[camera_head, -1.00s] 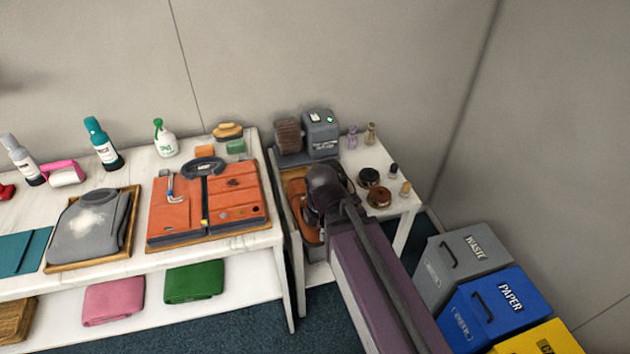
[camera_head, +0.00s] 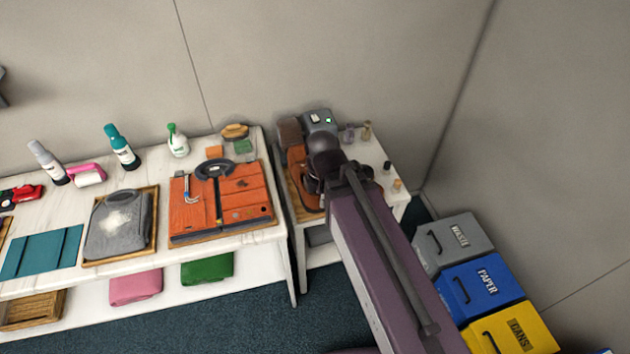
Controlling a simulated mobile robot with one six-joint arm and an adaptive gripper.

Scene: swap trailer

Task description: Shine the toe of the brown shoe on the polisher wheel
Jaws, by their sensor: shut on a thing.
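The brown shoe (camera_head: 298,163) is a tan-orange shape on the small right-hand table, partly covered by my arm. Its upper end lies close to the brown polisher wheel (camera_head: 289,131); whether they touch, I cannot tell. The polisher's grey housing (camera_head: 320,121), with a white and a green button on top, stands to the right of the wheel. My gripper (camera_head: 311,184) is at the shoe, mostly hidden under my dark wrist. It is shut on the shoe, though its fingertips are not clearly visible.
A wooden tray edge (camera_head: 291,196) shows beside the shoe. Small bottles (camera_head: 365,131) stand right of the polisher. Waste bins (camera_head: 455,245) stand on the floor at right.

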